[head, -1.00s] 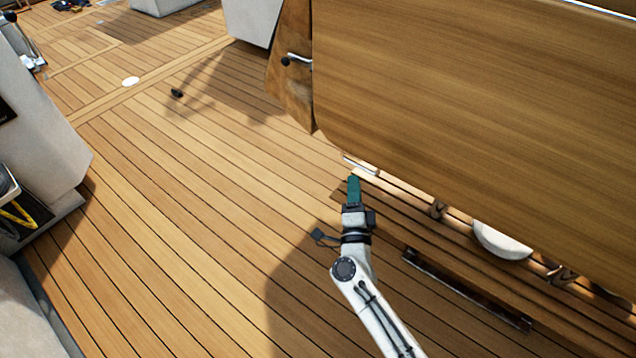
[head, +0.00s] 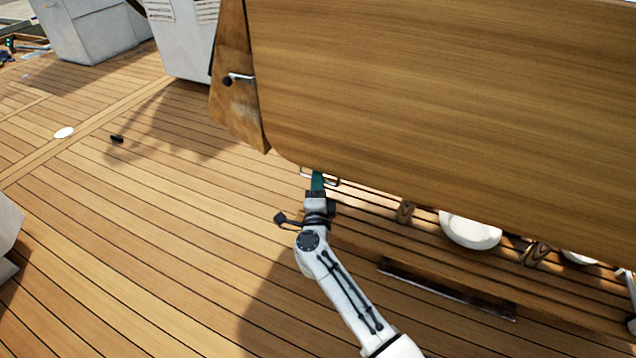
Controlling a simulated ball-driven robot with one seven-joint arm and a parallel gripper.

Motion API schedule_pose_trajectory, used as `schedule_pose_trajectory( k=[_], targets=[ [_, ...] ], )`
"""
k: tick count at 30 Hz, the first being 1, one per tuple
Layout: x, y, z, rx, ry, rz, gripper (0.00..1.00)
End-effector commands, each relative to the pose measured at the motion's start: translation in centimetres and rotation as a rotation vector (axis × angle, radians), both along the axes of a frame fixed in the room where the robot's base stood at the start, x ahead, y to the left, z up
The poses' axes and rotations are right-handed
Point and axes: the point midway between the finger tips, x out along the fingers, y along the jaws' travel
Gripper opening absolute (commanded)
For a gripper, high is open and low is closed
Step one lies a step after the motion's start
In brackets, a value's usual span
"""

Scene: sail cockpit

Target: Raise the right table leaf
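The right table leaf (head: 440,95) is a large wooden panel with rounded corners, hanging down steeply and filling the upper right of the head view. My gripper (head: 318,180), with teal fingers, is at the leaf's lower edge near its left corner. The fingertips reach up to the edge, and I cannot tell whether they touch it. A metal rail (head: 331,180) shows right beside the fingers, just below the edge. The fingers are seen edge-on, so their opening is hidden.
A wooden end panel with a crank handle (head: 240,77) stands left of the leaf. White round objects (head: 470,232) and a dark bar (head: 445,288) lie low under the leaf. A small black item (head: 117,138) is on the deck (head: 130,240), which is mostly clear at left.

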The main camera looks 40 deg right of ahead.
Motion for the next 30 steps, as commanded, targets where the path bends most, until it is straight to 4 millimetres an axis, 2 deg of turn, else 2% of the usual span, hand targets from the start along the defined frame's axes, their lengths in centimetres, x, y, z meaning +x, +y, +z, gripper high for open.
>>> schedule_pose_trajectory(
  k=[3, 12, 19, 30],
  targets=[
    [0.41, -0.56, 0.07, 0.000, 0.000, -0.002, 0.23],
    [0.53, -0.63, 0.17, -0.001, 0.001, 0.000, 0.23],
    [0.52, -0.60, 0.15, 0.000, 0.000, 0.000, 0.01],
    [0.51, -0.58, 0.11, 0.000, 0.001, 0.000, 0.00]
  ],
)
